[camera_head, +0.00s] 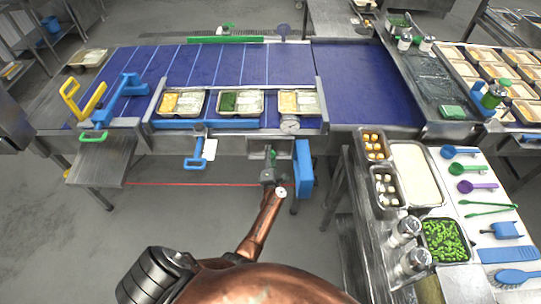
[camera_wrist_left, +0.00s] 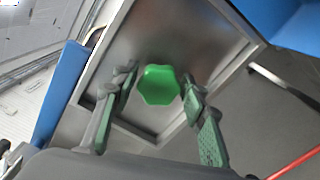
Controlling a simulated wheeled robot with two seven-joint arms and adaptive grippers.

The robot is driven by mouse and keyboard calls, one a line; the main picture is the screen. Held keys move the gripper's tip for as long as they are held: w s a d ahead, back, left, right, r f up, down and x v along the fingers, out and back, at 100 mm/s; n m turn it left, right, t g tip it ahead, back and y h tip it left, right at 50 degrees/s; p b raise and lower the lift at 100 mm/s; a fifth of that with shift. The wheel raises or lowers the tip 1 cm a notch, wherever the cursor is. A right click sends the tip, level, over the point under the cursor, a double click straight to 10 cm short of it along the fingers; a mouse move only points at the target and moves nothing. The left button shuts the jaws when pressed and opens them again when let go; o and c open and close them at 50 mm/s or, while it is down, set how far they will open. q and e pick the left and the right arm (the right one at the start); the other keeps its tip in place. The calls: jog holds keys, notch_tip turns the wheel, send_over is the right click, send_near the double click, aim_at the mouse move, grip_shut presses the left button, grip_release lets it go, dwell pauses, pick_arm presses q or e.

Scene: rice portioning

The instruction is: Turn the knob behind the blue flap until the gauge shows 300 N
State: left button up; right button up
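A green, lobed knob (camera_wrist_left: 158,85) sits in a grey metal recess in the left wrist view. It also shows as a small green spot in the head view (camera_head: 273,154). My left gripper (camera_wrist_left: 159,75) is open, with one finger on each side of the knob and gaps visible; I cannot tell how deep the fingers reach. In the head view my left gripper (camera_head: 269,174) is just below the knob. The blue flap (camera_head: 304,170) stands swung aside, right of the knob. The round gauge (camera_head: 290,125) is above on the conveyor front; its reading is too small to tell. My right gripper is out of view.
A blue handle with a white tag (camera_head: 196,160) hangs left of the knob. Several filled trays (camera_head: 236,103) stand in a frame on the blue conveyor (camera_head: 355,95). A steel table with food pans and utensils (camera_head: 465,225) is at the right. The floor at left is clear.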

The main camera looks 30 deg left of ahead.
pick_arm(q)
jog(key=shift+o, duration=1.1)
jog(key=n, duration=0.1)
jog(key=n+b, duration=0.1)
jog(key=n, duration=0.1)
jog(key=shift+s+a+f, duration=0.1)
jog(key=shift+f, duration=0.1)
jog(key=s+d+n+b, duration=0.4)
jog(key=s+n+b, duration=0.25)
jog(key=n, duration=0.75)
jog(key=s+d+f+m+h, duration=0.2)
jog(key=s+f+m, duration=0.1)
jog(key=f+m, duration=0.3)
jog(key=s+d+f+m+g+h, duration=0.1)
jog(key=s+d+f+m+h, duration=0.1)
jog(key=s+f+m, duration=0.2)
jog(key=s+d+f+m+h, duration=0.2)
jog(key=s+f+m, duration=0.2)
jog(key=f+m, duration=0.6)
notch_tip(320, 180, down, 6)
jog(key=shift+s+d+r+g+h, duration=0.1)
jog(key=shift+s+d+g+h, duration=0.05)
jog(key=shift+d+g+h, duration=0.15)
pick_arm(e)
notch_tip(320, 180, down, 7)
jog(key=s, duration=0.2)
